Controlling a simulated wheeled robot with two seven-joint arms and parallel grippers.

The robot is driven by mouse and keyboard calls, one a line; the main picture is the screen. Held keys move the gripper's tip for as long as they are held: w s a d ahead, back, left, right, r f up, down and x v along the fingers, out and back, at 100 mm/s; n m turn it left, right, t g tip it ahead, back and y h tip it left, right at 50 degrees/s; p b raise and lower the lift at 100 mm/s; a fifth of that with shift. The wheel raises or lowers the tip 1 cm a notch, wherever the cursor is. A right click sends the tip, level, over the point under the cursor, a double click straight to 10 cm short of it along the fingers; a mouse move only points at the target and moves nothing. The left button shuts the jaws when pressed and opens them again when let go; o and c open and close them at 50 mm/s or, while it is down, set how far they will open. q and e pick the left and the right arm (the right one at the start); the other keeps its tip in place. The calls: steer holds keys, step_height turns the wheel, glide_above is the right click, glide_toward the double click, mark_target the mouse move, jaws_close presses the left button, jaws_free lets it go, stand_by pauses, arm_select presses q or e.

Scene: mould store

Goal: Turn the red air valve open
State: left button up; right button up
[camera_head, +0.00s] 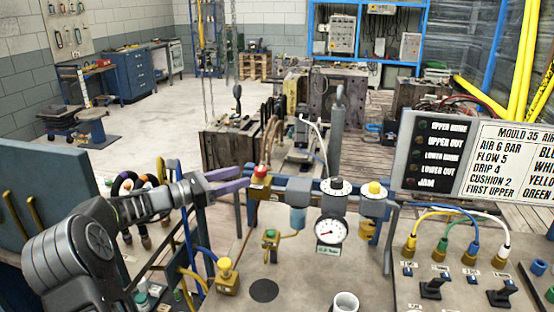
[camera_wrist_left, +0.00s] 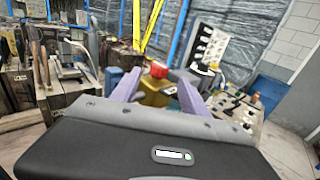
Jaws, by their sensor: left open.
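The red air valve (camera_head: 261,170) has a red knob on a brass-coloured body, at the left end of the air unit on the bench. In the left wrist view its red knob (camera_wrist_left: 158,70) shows between and just beyond the finger ends, above the brass body (camera_wrist_left: 155,92). My left gripper (camera_head: 246,178) reaches in from the left with its purple fingers apart. Its tips are close to the valve's left side; I cannot tell whether they touch. The fingers also show in the left wrist view (camera_wrist_left: 158,76), with nothing clasped. My right gripper is not in view.
Right of the valve stand a black-and-white knob (camera_head: 336,187), a yellow knob (camera_head: 375,189) and a pressure gauge (camera_head: 329,231). A yellow-capped fitting (camera_head: 226,277) stands in front. A sign board (camera_head: 510,160) and coloured hoses are at the right. A teal panel (camera_head: 40,200) is at the left.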

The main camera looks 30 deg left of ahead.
mark_target(260, 168)
arm_select(q)
steer(key=shift+w+r, duration=0.1)
stand_by(0.3)
steer(key=p+x, duration=0.2)
steer(key=x, duration=0.5)
steer(key=shift+w+d, duration=0.15)
steer(key=shift+w, duration=0.2)
steer(key=shift+c, duration=0.2)
jaws_close()
